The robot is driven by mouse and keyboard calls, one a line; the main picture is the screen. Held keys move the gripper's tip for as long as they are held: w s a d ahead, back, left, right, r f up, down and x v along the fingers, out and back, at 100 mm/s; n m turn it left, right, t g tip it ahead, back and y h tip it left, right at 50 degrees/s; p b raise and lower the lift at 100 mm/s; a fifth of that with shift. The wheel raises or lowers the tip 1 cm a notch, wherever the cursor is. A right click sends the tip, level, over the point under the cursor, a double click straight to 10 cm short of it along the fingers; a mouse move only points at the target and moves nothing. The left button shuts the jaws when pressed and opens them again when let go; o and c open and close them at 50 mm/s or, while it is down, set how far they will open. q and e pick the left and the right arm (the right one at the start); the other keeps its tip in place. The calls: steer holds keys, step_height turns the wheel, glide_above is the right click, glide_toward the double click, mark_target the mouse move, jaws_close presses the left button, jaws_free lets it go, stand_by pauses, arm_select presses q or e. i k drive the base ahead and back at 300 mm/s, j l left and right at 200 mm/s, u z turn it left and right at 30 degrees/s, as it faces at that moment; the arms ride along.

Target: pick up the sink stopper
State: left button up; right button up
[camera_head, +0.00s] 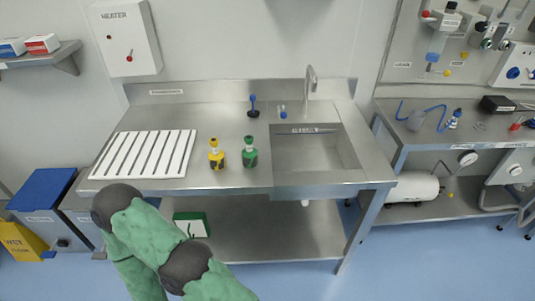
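What looks like the sink stopper (253,107), a dark round base with a blue upright handle, stands on the steel counter behind the sink's left side. The sink basin (325,150) is at the counter's right and looks empty. A bent arm of mine, green with dark joints, shows at the lower left in front of the counter. Neither of my grippers is in view. Nothing visible touches the stopper.
A yellow bottle (216,155) and a green bottle (249,152) stand in front of the stopper. A white slatted rack (145,154) covers the counter's left. A tall faucet (310,90) and a small blue-knobbed fitting (283,113) stand behind the sink.

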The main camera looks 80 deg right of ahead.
mark_target(252, 114)
steer(key=z, duration=2.35)
